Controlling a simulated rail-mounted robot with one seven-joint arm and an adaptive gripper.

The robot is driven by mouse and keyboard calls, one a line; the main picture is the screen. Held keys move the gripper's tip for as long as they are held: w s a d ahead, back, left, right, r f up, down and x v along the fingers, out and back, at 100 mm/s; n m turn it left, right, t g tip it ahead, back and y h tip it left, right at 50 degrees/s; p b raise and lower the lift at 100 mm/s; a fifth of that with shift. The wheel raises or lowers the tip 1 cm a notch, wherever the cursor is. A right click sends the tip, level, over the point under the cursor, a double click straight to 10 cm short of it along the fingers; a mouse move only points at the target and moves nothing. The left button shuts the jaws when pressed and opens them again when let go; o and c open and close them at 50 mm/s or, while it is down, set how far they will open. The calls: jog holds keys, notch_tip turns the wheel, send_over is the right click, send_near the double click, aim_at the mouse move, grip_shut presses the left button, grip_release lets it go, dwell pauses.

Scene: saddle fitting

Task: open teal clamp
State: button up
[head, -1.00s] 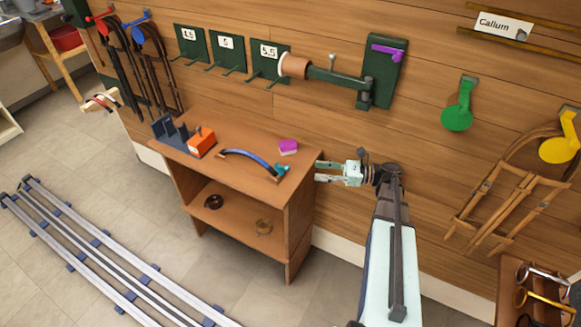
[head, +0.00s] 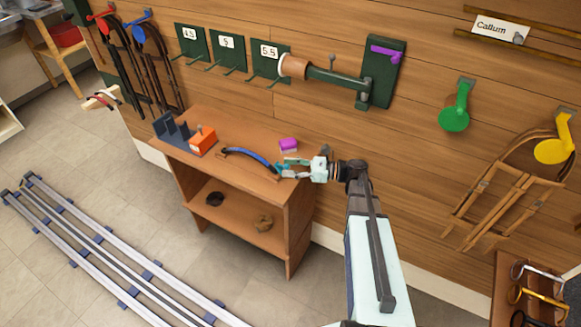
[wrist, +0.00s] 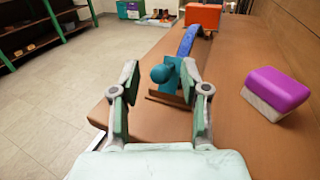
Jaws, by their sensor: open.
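The teal clamp (wrist: 168,76) is at the near end of a curved blue strip (wrist: 188,40) on the wooden bench top. It has a rounded knob at its left side. In the head view the blue strip (head: 247,155) arches across the bench, and its teal end is partly covered by my fingers. My gripper (head: 287,168) is open and low over the bench's right end. In the wrist view my two fingers (wrist: 160,80) stand either side of the clamp, which appears between and just beyond the tips. I cannot tell whether they touch it.
A purple-topped block (wrist: 276,91) lies right of my gripper on the bench (wrist: 235,100). An orange box (head: 202,140) and a dark blue stand (head: 172,131) are at the bench's far end. The wooden wall (head: 350,135) runs close behind.

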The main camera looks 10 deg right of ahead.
grip_shut()
jog(key=shift+s+d+f+y+b, duration=0.15)
jog(key=shift+f+y+b, duration=0.3)
jog(key=shift+b, duration=0.35)
jog(key=shift+s+d+r+n+t+y+b, duration=0.1)
jog(key=shift+n+t+y+b, duration=0.3)
jog(key=shift+n+y, duration=0.15)
grip_release()
jog(key=shift+d, duration=0.1)
jog(key=v, duration=1.1)
jog(key=shift+d, duration=0.4)
